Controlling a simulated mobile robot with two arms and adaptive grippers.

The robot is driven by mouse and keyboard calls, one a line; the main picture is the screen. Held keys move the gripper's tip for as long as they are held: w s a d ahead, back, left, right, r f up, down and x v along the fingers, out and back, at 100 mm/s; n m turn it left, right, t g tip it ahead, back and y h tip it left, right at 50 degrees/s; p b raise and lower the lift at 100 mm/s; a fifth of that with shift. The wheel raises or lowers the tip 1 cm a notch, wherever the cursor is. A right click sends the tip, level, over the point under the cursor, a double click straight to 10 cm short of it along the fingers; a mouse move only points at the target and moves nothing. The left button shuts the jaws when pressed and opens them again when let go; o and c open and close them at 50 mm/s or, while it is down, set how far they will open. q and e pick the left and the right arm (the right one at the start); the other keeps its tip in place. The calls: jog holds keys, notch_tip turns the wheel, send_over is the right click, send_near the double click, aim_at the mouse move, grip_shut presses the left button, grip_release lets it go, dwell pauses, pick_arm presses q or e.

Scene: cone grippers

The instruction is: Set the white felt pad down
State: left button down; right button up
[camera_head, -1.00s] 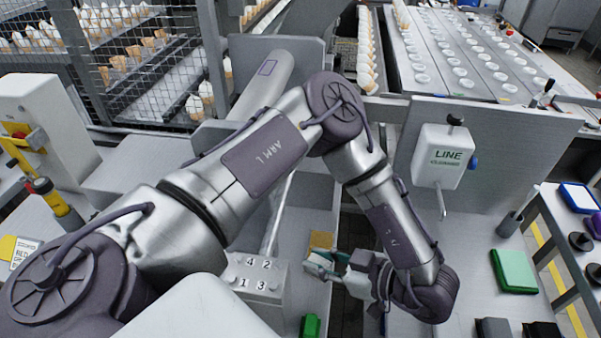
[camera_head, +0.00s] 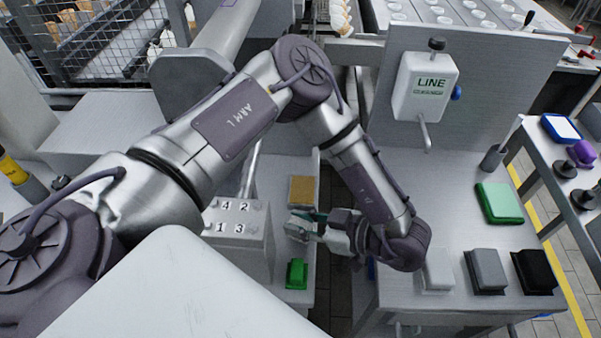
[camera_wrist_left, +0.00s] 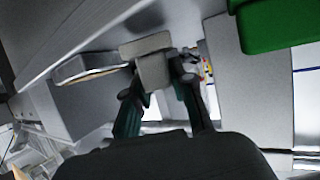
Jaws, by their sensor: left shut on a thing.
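My left gripper (camera_head: 303,229) points left, over the gap beside the narrow steel ledge with the numbered box. It is shut on a small pale pad, taken to be the white felt pad (camera_head: 296,234). In the left wrist view the pad (camera_wrist_left: 153,70) shows as a light grey-white block at the fingertips of my left gripper (camera_wrist_left: 158,88). It appears held clear of the surfaces, but its exact height is unclear. The fingers hide part of it. My right gripper is not in view.
The numbered box (camera_head: 237,231) stands left of the gripper. A brown square (camera_head: 303,190) and a green block (camera_head: 297,273) lie on the ledge. The right bench holds a green pad (camera_head: 499,203), white (camera_head: 436,272), grey (camera_head: 487,270) and black (camera_head: 535,270) blocks, and a LINE dispenser (camera_head: 424,88).

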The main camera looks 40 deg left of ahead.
pick_arm(q)
jog(key=shift+f+b, duration=0.45)
jog(key=shift+f, duration=0.15)
dwell(0.3)
jog(key=c, duration=0.9)
grip_release()
jog(key=shift+r, duration=0.1)
